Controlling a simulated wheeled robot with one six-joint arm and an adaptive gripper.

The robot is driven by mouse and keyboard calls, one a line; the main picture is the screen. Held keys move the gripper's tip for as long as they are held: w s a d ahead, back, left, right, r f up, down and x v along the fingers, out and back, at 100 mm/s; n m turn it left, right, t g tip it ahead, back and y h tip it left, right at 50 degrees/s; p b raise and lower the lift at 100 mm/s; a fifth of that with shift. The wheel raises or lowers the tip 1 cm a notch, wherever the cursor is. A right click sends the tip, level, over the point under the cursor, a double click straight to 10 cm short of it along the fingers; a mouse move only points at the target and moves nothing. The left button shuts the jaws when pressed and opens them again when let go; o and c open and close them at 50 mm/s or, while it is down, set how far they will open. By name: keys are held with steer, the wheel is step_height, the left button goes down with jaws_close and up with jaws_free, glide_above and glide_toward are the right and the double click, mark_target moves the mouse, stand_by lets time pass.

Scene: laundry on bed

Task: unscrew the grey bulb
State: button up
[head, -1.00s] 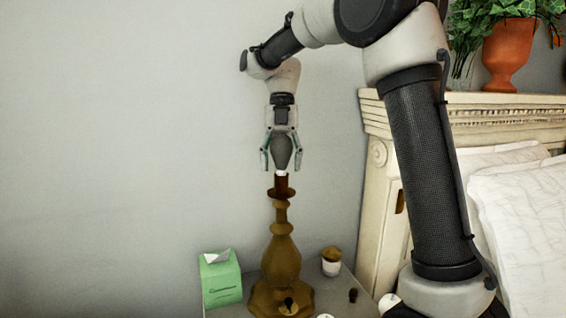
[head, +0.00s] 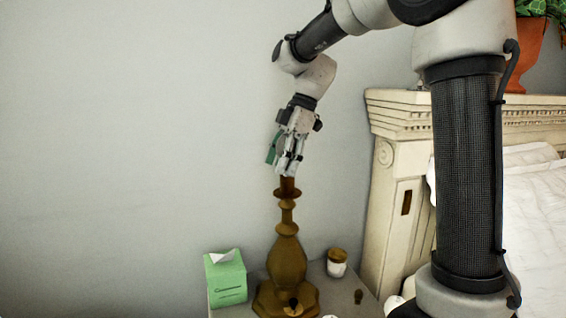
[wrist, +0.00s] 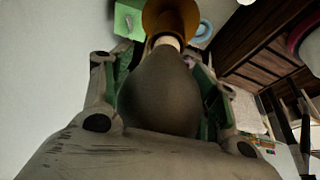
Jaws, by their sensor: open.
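The grey bulb (wrist: 160,92) fills the middle of the wrist view, with its pale neck at the mouth of the brass lamp (wrist: 172,14). In the head view the lamp (head: 287,262) stands upright, and my gripper (head: 287,168) is right above its socket. My gripper is open in the wrist view (wrist: 164,66), with one finger on each side of the bulb. I cannot tell whether either finger touches it. In the head view the fingers largely hide the bulb. Whether its threads still sit in the socket is unclear.
A green tissue box (head: 226,280) stands left of the lamp on the nightstand. A small jar with a brown lid (head: 337,263) stands to its right, near a small dark item (head: 358,297). A carved headboard (head: 400,200) and white pillows (head: 535,200) are at the right.

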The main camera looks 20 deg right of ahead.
steer(key=m, duration=0.1)
steer(key=m+t, duration=0.1)
steer(key=m, duration=0.2)
steer(key=shift+w+t, duration=0.25)
steer(key=shift+t, duration=0.05)
steer(key=m, duration=0.1)
steer(key=m+t, duration=0.1)
steer(key=m, duration=0.2)
steer(key=shift+w+m+t+h, duration=0.3)
steer(key=shift+h, duration=0.1)
steer(key=m, duration=0.2)
steer(key=m+t+h, duration=0.1)
steer(key=m, duration=0.1)
steer(key=shift+w+d, duration=0.2)
steer(key=shift+d, duration=0.05)
steer(key=shift+w+d+m+t+h, duration=0.2)
steer(key=shift+m+h, duration=0.25)
steer(key=shift+m, duration=0.6)
steer(key=shift+w+d+m+t+h, duration=0.15)
steer(key=shift+m+h, duration=0.3)
steer(key=shift+m, duration=0.6)
steer(key=shift+s, duration=0.1)
steer(key=shift+c, duration=0.2)
